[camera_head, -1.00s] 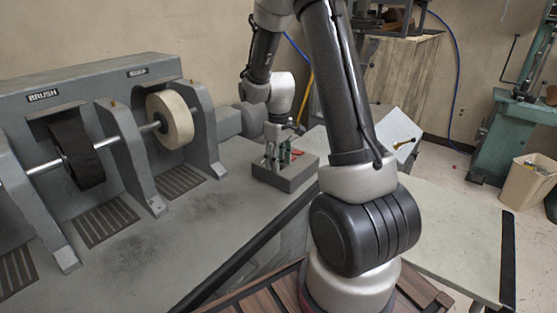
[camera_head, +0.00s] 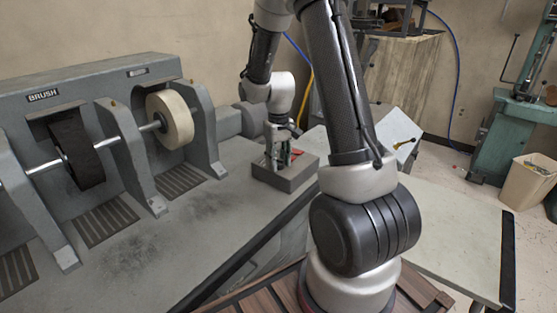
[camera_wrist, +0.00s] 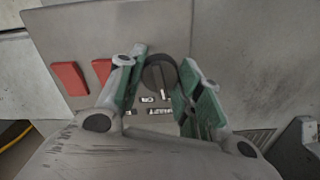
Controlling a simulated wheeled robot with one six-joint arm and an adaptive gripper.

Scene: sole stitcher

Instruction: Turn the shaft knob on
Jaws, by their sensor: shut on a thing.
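The shaft knob (camera_wrist: 158,75) is a dark round knob on the grey control box (camera_head: 288,181). In the wrist view it sits between the green-padded fingers of my gripper (camera_wrist: 160,82), which are closed in on it from both sides. White lettering shows just below the knob, too small to read surely. In the head view my gripper (camera_head: 277,160) points down onto the top of the control box, and the knob is hidden there by the fingers.
Two red switches, one at the left (camera_wrist: 70,78) and one nearer the knob (camera_wrist: 102,70), lie left of my gripper. The machine's brush wheel (camera_head: 78,150) and pale wheel (camera_head: 171,119) stand left of the box. Bare grey bench (camera_head: 190,235) lies in front.

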